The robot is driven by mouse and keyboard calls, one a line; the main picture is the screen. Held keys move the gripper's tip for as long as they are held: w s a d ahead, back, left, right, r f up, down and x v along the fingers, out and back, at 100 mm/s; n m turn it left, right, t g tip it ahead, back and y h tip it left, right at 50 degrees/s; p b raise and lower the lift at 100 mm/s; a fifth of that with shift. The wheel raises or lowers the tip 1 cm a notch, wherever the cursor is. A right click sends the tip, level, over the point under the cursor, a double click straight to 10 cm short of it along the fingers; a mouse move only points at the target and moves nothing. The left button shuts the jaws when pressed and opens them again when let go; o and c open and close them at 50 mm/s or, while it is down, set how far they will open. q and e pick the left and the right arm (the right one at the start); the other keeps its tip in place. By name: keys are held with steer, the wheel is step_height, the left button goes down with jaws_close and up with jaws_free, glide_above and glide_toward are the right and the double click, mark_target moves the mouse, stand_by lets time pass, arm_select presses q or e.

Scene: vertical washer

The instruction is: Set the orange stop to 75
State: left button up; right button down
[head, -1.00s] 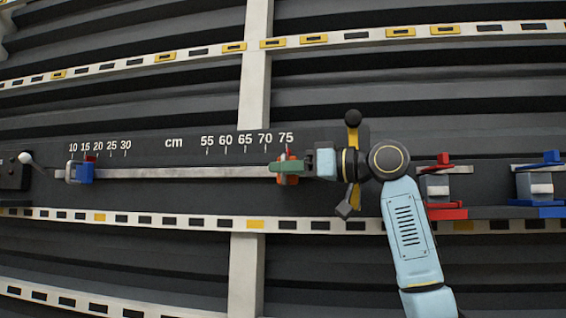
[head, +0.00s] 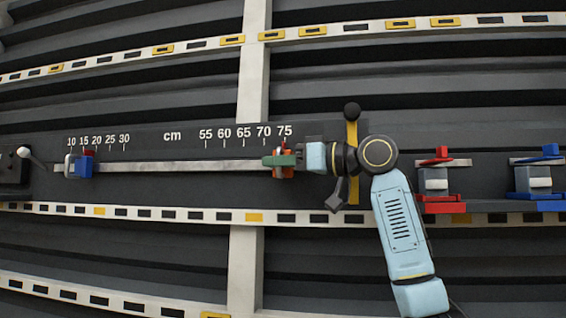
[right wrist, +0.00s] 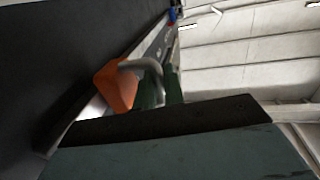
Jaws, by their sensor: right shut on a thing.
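The orange stop (head: 287,150) sits on the metal rail (head: 190,166) just below the 75 mark (head: 285,131) in the head view. My right gripper (head: 270,161) comes in from the right with its green fingers at the stop and partly covers it. It is shut on a part of the stop. In the right wrist view the orange stop (right wrist: 116,86) shows beside the green fingers (right wrist: 158,90), with a grey curved piece between them. My left gripper is not in view.
A blue stop (head: 85,165) sits on the rail's left part near 15. A lever with a white knob (head: 24,152) is at the far left. Red (head: 437,180) and blue (head: 540,180) clamps sit to the right of my arm. A yellow bar with a black knob (head: 352,110) stands behind my wrist.

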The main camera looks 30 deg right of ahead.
steer(key=c, duration=1.6)
jaws_free()
steer(key=shift+w+a, duration=0.1)
steer(key=shift+c, duration=0.2)
steer(key=b+v, duration=0.4)
steer(key=v, duration=0.9)
